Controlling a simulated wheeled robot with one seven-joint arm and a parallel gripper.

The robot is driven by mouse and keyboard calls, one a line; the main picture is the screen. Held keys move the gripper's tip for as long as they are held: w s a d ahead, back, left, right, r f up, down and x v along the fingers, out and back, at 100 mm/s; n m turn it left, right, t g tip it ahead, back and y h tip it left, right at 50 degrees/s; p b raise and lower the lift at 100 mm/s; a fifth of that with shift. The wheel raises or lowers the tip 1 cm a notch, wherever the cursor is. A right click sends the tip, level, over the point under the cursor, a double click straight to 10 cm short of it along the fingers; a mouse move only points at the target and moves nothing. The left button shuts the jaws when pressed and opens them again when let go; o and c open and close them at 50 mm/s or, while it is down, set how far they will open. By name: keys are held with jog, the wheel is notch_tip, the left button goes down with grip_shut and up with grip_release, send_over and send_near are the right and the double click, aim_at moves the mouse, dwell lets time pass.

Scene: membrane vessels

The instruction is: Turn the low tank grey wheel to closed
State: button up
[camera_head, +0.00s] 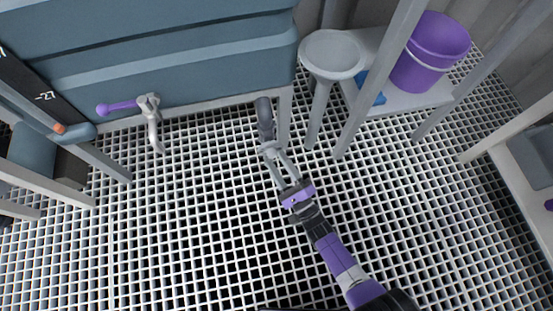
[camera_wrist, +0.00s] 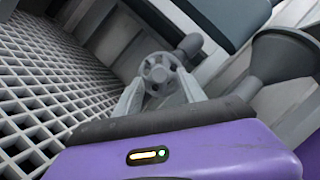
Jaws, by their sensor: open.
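The low tank's grey wheel (camera_wrist: 160,72) is a small round handwheel with several holes around a hub, seen nearly face-on in the wrist view. In the head view the wheel (camera_head: 269,147) is small and sits at the end of a dark grey pipe (camera_head: 265,113) below the blue-grey tank (camera_head: 170,65). My gripper (camera_head: 277,166) is open, its fingers pointing at the wheel. In the wrist view the gripper (camera_wrist: 161,84) has one finger on each side of the wheel's lower part. Whether they touch the rim I cannot tell.
A grey tap with a purple lever (camera_head: 118,106) is at the left under the tank. A round grey basin (camera_head: 332,54) on a post and a purple bucket (camera_head: 431,52) on a shelf stand to the right. The white grating floor (camera_head: 200,220) is clear.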

jog(key=p+v, duration=0.1)
jog(key=v, duration=0.5)
jog(key=shift+s, duration=0.3)
jog(key=shift+d, duration=0.1)
